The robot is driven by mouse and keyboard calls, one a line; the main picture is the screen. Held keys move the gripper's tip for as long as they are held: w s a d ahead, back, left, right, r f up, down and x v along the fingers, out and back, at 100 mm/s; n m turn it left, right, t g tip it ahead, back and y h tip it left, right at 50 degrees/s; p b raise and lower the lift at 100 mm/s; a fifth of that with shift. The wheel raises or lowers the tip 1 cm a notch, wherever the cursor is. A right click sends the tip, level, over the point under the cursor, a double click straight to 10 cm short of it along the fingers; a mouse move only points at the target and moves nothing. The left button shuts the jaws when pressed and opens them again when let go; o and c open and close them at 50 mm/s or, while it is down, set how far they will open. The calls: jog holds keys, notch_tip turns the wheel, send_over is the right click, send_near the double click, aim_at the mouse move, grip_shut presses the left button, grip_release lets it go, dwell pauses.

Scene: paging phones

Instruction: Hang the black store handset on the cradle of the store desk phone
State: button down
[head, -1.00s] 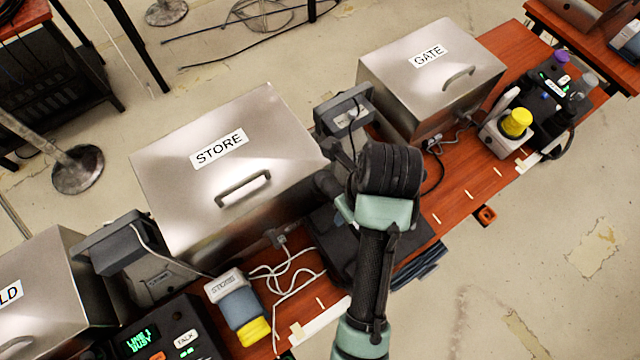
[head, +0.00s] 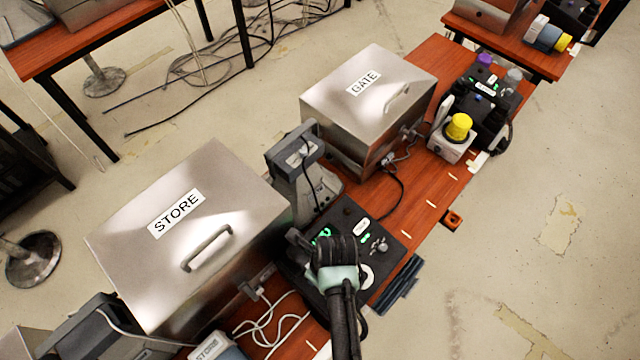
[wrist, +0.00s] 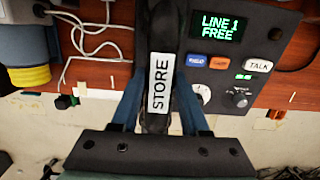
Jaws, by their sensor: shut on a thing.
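The black store handset (wrist: 160,125) carries a white STORE label and stands lengthwise in the middle of the wrist view. My gripper (wrist: 158,78) has its blue fingers on either side of it, shut on it. The store desk phone (wrist: 275,92) is a black panel with a green LINE 1 FREE display, right beside the handset. In the head view the phone (head: 393,234) lies right of the STORE box, partly under my arm, which hides the handset and fingers. Whether the handset rests in the cradle or is just above it cannot be told.
The metal STORE box (head: 215,205) stands left of the phone, the GATE box (head: 385,85) behind it. A grey unit (head: 300,180) stands between them. White cables (head: 268,325) and a yellow-capped device (wrist: 30,76) lie left of the phone. A yellow-topped unit (head: 459,127) stands farther along the table.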

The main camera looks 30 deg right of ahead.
jog(key=shift+f, duration=0.3)
jog(key=shift+f, duration=0.15)
jog(key=shift+c, duration=2)
grip_release()
notch_tip(320, 180, up, 12)
jog(key=s, duration=0.1)
jog(key=shift+s+d, duration=0.3)
jog(key=shift+s, duration=0.1)
jog(key=shift+w, duration=0.1)
